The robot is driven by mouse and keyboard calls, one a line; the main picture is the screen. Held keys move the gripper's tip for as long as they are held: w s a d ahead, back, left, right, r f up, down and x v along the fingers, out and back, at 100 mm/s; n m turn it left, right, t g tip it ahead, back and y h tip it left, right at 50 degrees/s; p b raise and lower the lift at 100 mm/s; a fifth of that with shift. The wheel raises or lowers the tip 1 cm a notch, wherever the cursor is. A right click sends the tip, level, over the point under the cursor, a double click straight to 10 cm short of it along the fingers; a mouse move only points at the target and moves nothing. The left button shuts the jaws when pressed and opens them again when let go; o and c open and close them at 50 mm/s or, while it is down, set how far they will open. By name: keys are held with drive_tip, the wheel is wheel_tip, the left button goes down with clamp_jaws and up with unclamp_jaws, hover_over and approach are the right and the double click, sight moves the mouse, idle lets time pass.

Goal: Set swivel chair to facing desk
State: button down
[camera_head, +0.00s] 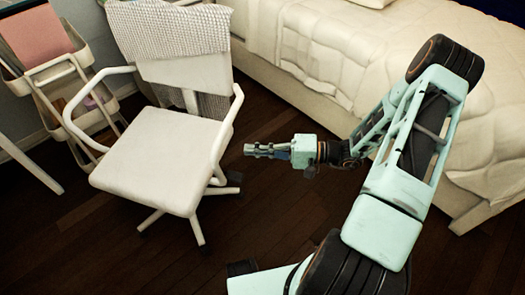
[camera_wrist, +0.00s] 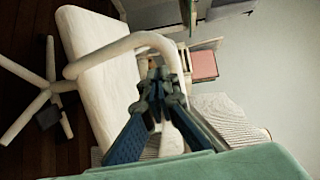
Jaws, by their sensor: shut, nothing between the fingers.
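The white swivel chair (camera_head: 160,160) stands on the dark floor in the left half of the head view. Its backrest is at the back, and its seat front points toward the picture's lower left. A knitted grey-white cloth (camera_head: 150,35) hangs over the backrest. My gripper (camera_head: 248,150) is shut and empty, just right of the chair's right armrest (camera_head: 226,130), with a small gap in this view. In the wrist view my gripper (camera_wrist: 158,85) overlaps the armrest loop (camera_wrist: 125,47); contact cannot be told. No desk is clearly identifiable; a white leg (camera_head: 30,165) shows at the left edge.
A bed (camera_head: 330,55) with a cream quilt fills the upper right, close to my arm. A shelf cart (camera_head: 60,70) with a pink item (camera_head: 38,38) stands behind the chair at left. The dark floor (camera_head: 90,245) in front of the chair is clear.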

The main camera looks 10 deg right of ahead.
drive_tip(key=a+b, duration=0.1)
drive_tip(key=a, duration=0.6)
drive_tip(key=shift+s+a+f, duration=0.25)
drive_tip(key=shift+a+f, duration=0.05)
drive_tip(key=shift+a, duration=0.05)
drive_tip(key=shift+s+a, duration=0.1)
drive_tip(key=shift+s, duration=0.1)
